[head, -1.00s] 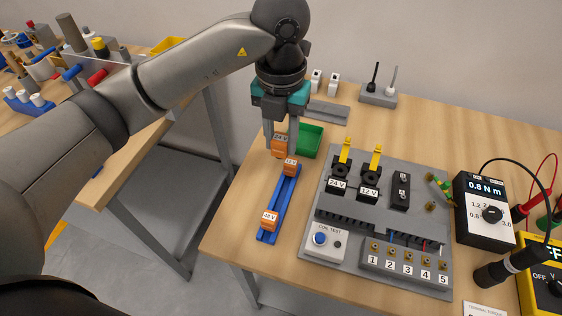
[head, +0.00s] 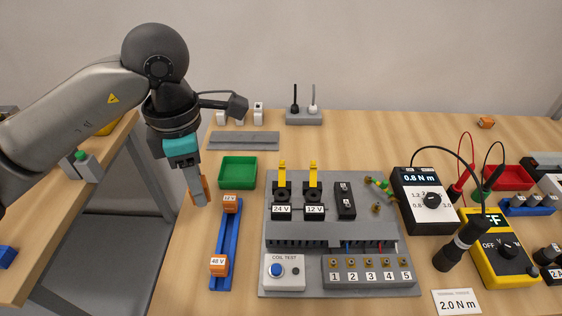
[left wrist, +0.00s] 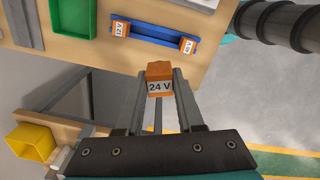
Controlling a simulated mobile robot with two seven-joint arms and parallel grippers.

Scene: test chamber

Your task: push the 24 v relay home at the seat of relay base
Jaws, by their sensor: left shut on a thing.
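The orange 24 V relay (left wrist: 160,79) is between the fingertips of my left gripper (left wrist: 160,85) in the left wrist view, its label facing the camera. In the head view my left gripper (head: 201,197) hangs over the left edge of the table, shut on the relay (head: 206,187), which is mostly hidden behind a finger. The relay base marked 24 V (head: 281,195) stands on the grey panel (head: 330,179), with a yellow lever raised at its back. The base marked 12 V (head: 313,195) stands to its right. My right gripper is out of view.
A blue rail (head: 223,250) holds the 12 V relay (head: 231,204) and the 48 V relay (head: 218,265). A green tray (head: 238,171) lies behind it. Torque meter (head: 425,200), black cylindrical tool (head: 459,246) and yellow meter (head: 499,250) crowd the panel's right side.

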